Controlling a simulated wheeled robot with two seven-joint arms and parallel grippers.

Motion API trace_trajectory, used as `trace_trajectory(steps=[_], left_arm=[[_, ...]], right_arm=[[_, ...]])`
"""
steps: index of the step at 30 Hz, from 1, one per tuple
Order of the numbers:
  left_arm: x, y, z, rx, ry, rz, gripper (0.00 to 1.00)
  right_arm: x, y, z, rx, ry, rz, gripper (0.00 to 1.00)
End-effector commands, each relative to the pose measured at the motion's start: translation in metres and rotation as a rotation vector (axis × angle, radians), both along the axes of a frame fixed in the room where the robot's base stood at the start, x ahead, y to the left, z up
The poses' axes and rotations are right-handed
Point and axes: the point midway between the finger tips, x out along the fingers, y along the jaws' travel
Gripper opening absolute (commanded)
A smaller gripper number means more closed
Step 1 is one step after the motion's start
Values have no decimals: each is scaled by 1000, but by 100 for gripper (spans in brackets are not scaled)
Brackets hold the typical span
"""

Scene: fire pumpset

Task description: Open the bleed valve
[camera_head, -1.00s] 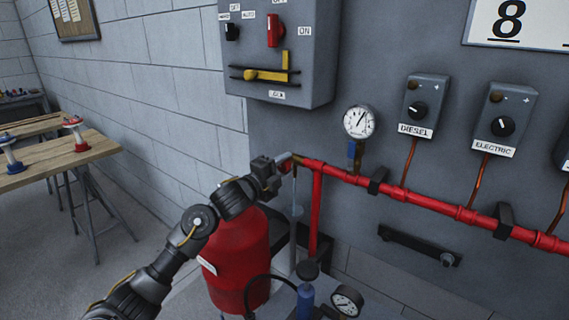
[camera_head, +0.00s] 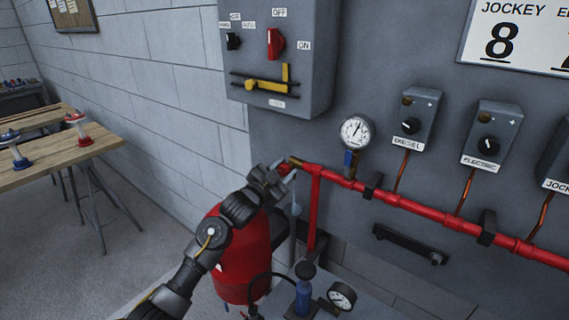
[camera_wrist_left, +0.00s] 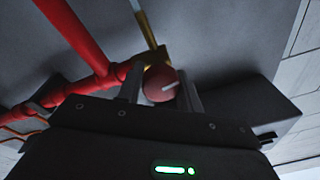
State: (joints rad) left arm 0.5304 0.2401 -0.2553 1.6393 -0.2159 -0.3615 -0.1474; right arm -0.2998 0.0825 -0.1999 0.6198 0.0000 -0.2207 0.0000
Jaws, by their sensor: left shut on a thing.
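The bleed valve sits at the left end of the red pipe (camera_head: 395,202). Its round red knob (camera_wrist_left: 160,84) has a pale mark and shows between the two fingers in the left wrist view. The brass valve body (camera_wrist_left: 155,57) is just behind the knob. My left gripper (camera_head: 281,171) is at the pipe's left end and is shut on the red knob; it also shows in the left wrist view (camera_wrist_left: 162,92). In the head view the gripper hides most of the knob. My right gripper is not in view.
A pressure gauge (camera_head: 355,131) stands above the pipe, right of the gripper. A grey control box (camera_head: 300,75) hangs above. A red tank (camera_head: 243,255) stands below my left arm. A wooden table (camera_head: 60,155) is at the left.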

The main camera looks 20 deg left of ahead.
Motion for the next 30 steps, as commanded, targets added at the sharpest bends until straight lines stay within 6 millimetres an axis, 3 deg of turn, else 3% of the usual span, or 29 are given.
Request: trace_trajectory(steps=[1, 15, 30], left_arm=[[0, 0, 4, -44, 18, 2, 13], [0, 1, 4, -437, 174, 3, 13], [0, 2, 1, -660, 262, 3, 13]], right_arm=[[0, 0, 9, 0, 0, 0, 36], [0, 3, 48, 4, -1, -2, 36], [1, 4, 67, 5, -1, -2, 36]])
